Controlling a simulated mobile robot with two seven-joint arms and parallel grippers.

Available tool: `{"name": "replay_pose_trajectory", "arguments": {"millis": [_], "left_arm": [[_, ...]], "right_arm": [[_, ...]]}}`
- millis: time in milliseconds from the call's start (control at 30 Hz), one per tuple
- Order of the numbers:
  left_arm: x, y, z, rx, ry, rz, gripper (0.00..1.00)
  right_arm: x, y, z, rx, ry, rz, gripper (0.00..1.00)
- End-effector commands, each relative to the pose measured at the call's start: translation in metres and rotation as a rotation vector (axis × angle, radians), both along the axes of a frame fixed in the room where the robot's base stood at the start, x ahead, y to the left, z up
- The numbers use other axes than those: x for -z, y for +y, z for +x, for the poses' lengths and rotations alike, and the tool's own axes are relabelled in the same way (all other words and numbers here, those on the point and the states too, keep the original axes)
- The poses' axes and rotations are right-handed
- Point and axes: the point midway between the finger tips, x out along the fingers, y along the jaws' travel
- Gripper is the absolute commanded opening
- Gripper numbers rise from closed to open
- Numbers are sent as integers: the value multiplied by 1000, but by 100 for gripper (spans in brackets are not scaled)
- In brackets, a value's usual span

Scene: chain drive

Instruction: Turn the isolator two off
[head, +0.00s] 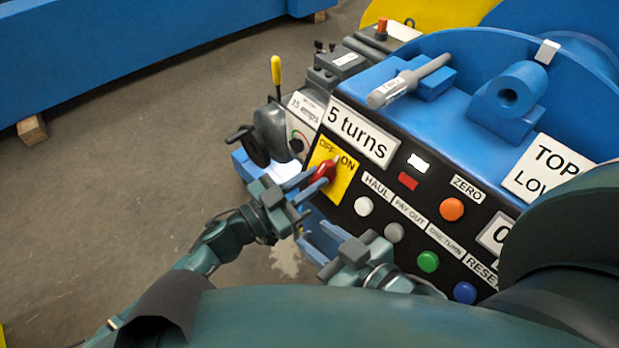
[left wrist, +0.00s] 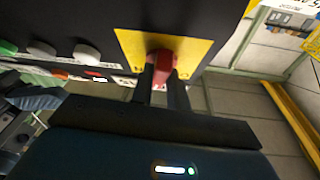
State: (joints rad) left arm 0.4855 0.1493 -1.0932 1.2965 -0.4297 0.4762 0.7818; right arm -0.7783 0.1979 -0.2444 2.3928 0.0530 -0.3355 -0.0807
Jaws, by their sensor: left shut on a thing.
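The isolator is a red rotary handle (head: 326,168) on a yellow plate (head: 345,186) marked OFF and ON, at the left end of the black control panel. The red handle points up and right, toward ON. My left gripper (head: 318,182) is shut on the red handle. In the left wrist view the two dark fingers (left wrist: 160,84) sit either side of the red handle (left wrist: 162,62), in front of the yellow plate (left wrist: 190,48). My right gripper (head: 325,250) is below the panel, apart from it, its fingers spread with nothing seen between them.
The panel carries white (head: 363,206), grey, green (head: 428,262), orange (head: 452,209) and blue buttons. A label reading 5 turns (head: 358,131) sits above the isolator. A grey machine with a black hand knob (head: 250,146) stands to the left. Open floor (head: 130,130) lies further left.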

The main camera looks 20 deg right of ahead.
Motion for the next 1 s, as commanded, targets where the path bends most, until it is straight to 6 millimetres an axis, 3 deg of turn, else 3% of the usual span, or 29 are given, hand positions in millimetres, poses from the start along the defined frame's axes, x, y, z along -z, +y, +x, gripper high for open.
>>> {"name": "replay_pose_trajectory", "arguments": {"millis": [200, 233, 467, 767, 1000], "left_arm": [[1, 0, 0, 1, 0, 0, 0], [1, 0, 0, 1, 0, 0, 19], [0, 0, 0, 1, 0, 0, 38], [1, 3, -1, 0, -1, 1, 38], [6, 39, -9, -1, 2, 3, 38]], "right_arm": [[0, 0, 0, 1, 0, 0, 36], [0, 0, 0, 1, 0, 0, 36], [0, 0, 0, 1, 1, -1, 36], [0, -1, 0, 2, 2, -1, 36], [-7, -2, -1, 8, 1, 10, 36]]}}
